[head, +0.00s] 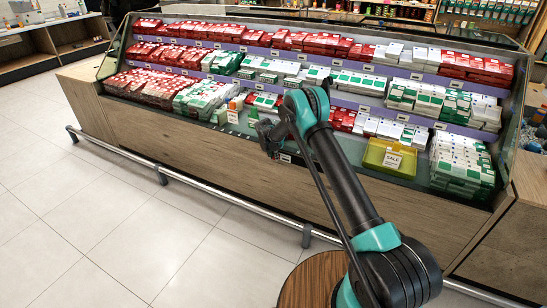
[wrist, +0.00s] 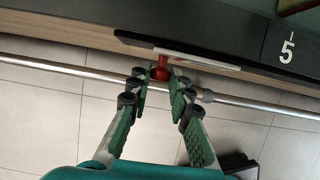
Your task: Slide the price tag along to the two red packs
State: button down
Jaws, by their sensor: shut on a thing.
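The price tag shows in the wrist view as a thin white plate (wrist: 200,61) with a red knob (wrist: 161,69), against the dark shelf-edge rail. My gripper (wrist: 160,80) is shut on the red knob, with a fingertip on each side. In the head view my gripper (head: 273,148) is at the front edge of the display case, and a small white tag (head: 285,157) shows just beside it. Red packs (head: 342,119) lie in the front row to the right of my gripper, and others lie behind it. I cannot tell which are the two red packs.
A yellow tray (head: 377,152) with a SALE card stands to the right in the case. Small orange-and-green boxes (head: 236,104) stand left of my gripper. A metal bumper rail (head: 220,202) runs low along the case.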

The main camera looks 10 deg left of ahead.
jog(key=c, duration=1.4)
grip_release()
jog(key=shift+r, duration=0.1)
jog(key=v, duration=1.2)
